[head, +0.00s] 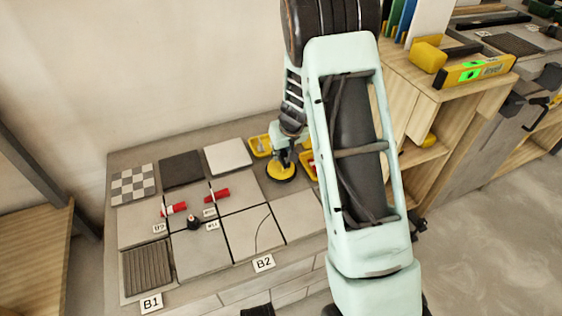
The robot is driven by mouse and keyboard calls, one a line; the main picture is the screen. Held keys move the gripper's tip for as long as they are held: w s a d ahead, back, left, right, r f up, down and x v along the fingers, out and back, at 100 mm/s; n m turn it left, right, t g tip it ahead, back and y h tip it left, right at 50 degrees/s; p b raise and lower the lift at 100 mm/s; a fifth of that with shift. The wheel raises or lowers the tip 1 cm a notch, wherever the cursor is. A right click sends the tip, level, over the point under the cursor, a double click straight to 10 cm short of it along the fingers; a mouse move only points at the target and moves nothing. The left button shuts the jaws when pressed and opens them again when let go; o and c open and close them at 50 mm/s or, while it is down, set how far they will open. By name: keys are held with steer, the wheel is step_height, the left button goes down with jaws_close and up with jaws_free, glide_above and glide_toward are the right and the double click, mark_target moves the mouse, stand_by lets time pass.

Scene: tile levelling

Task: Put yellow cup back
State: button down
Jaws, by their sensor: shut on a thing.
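The yellow cup (281,173), a round yellow suction cup with a dark rim, is at the back right of the tiled bench. My gripper (285,151) is directly above it and is shut on its upper part. The fingertips are small and dark here, so the exact grip is hard to see. I cannot tell whether the cup touches the surface below. Yellow trays (261,147) lie just behind the cup; another yellow and red item beside it is partly hidden by my arm.
The tiled bench (195,255) holds red clips (217,195), a small black knob (193,222) and sample tiles. Labels B1 (151,303) and B2 (264,263) mark its front. A wooden shelf with a yellow level (475,71) stands right. My arm hides the bench's right end.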

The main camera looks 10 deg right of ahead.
steer(key=shift+s+b+x, duration=0.15)
steer(key=shift+b+x, duration=0.3)
steer(key=shift+x, duration=0.45)
steer(key=shift+s+b+x, duration=0.2)
steer(key=shift+b+x, duration=0.2)
steer(key=shift+x, duration=0.55)
steer(key=shift+d+f, duration=0.15)
steer(key=shift+f, duration=0.1)
steer(key=shift+f, duration=0.1)
steer(key=c, duration=1.8)
jaws_free()
steer(key=shift+s, duration=0.1)
steer(key=shift+c, duration=0.2)
steer(key=shift+r, duration=0.5)
steer(key=p+v, duration=0.3)
steer(key=v, duration=0.8)
steer(key=shift+s+r+p, duration=0.15)
steer(key=shift+s+p, duration=0.05)
steer(key=shift+p, duration=0.2)
